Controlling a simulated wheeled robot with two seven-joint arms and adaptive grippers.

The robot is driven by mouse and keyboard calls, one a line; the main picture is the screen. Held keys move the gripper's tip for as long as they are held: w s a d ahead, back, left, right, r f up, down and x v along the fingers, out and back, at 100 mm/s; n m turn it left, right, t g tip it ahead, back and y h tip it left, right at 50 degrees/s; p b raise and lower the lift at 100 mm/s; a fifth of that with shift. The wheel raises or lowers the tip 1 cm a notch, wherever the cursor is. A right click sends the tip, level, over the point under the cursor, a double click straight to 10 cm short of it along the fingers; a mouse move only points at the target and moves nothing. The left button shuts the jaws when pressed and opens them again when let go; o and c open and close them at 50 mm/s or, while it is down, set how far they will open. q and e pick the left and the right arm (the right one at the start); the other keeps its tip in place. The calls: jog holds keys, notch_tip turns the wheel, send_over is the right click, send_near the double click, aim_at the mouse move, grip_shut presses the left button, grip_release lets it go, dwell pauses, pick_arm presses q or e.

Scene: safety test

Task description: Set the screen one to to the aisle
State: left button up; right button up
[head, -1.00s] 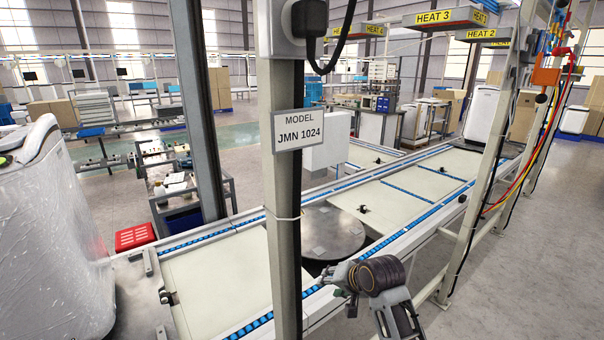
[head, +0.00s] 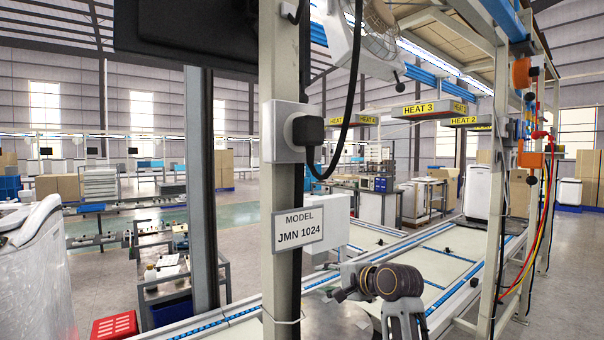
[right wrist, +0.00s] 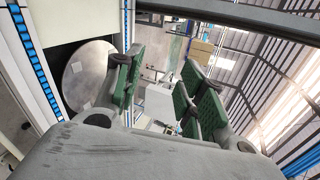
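A dark flat screen (head: 185,38) hangs at the top of the head view, left of and partly behind the near post. Its top is cut off by the picture edge, and I cannot tell which way its face points. My right gripper (head: 346,287) is at the lower middle of the head view, right of the post and well below the screen. In the right wrist view its green-padded fingers (right wrist: 163,88) are spread apart with nothing between them. The screen is not visible in the wrist view. My left gripper is not in view.
A cream post (head: 281,190) with a plug box and a "MODEL JMN 1024" sign (head: 299,230) stands close in front. Cables hang at right.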

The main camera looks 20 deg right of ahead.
notch_tip(320, 180, up, 34)
jog(key=d+m+t+y, duration=0.2)
jog(key=m+t+y, duration=0.35)
jog(key=m, duration=0.25)
jog(key=m+y, duration=0.1)
jog(key=y, duration=0.2)
send_near(306, 100)
jog(key=s+d, duration=0.1)
jog(key=shift+d+f, duration=0.25)
jog(key=shift+f, duration=0.15)
jog(key=shift+w, duration=0.1)
jog(key=p+x, duration=0.3)
jog(key=x, duration=0.9)
jog(key=shift+a+r, duration=0.1)
jog(key=shift+w+a+r+p, duration=0.15)
jog(key=shift+w+a+p, duration=0.15)
jog(key=shift+w+p, duration=0.1)
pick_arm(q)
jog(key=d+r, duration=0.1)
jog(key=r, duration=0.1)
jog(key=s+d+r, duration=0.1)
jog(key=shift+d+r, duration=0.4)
pick_arm(e)
jog(key=shift+w+a, duration=0.15)
jog(key=shift+w, duration=0.05)
